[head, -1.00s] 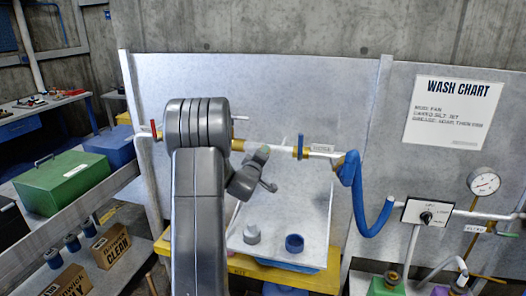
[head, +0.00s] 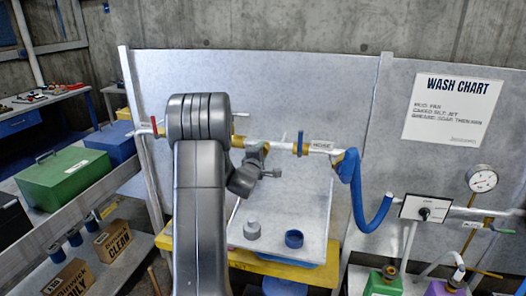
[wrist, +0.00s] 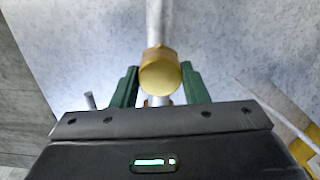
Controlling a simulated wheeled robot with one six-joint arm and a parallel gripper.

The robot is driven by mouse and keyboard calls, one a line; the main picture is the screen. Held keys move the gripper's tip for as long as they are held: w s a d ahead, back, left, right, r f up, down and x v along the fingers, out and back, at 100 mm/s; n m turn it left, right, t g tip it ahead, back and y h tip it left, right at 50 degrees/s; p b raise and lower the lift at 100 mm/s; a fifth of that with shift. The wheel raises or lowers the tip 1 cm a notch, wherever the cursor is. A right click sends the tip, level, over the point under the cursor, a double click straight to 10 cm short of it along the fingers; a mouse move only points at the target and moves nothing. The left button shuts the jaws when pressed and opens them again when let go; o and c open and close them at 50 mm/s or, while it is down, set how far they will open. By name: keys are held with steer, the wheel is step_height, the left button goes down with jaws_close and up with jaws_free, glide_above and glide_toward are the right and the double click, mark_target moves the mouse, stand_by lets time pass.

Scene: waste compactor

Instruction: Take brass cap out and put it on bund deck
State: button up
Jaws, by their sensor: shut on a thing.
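In the wrist view the round brass cap (wrist: 160,74) sits between the two green fingers of my gripper (wrist: 160,88), which is shut on it. A pale pipe runs behind the cap, and I cannot tell whether the cap is still joined to it. In the head view my gripper (head: 258,150) is beside the horizontal pipe, left of the blue valve handle, and the cap cannot be made out clearly there. The yellow deck (head: 190,250), probably the bund deck, is below, with a pale sloped tray on it.
A blue hose (head: 352,185) hangs at right. A switch box (head: 425,210) and gauge (head: 482,179) are farther right. A green case (head: 65,182) is at left. The tray's upper part is clear.

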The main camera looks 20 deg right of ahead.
steer(key=shift+n, duration=0.6)
steer(key=o, duration=1.2)
steer(key=shift+c, duration=0.4)
steer(key=shift+f, duration=0.1)
steer(key=shift+c, duration=0.2)
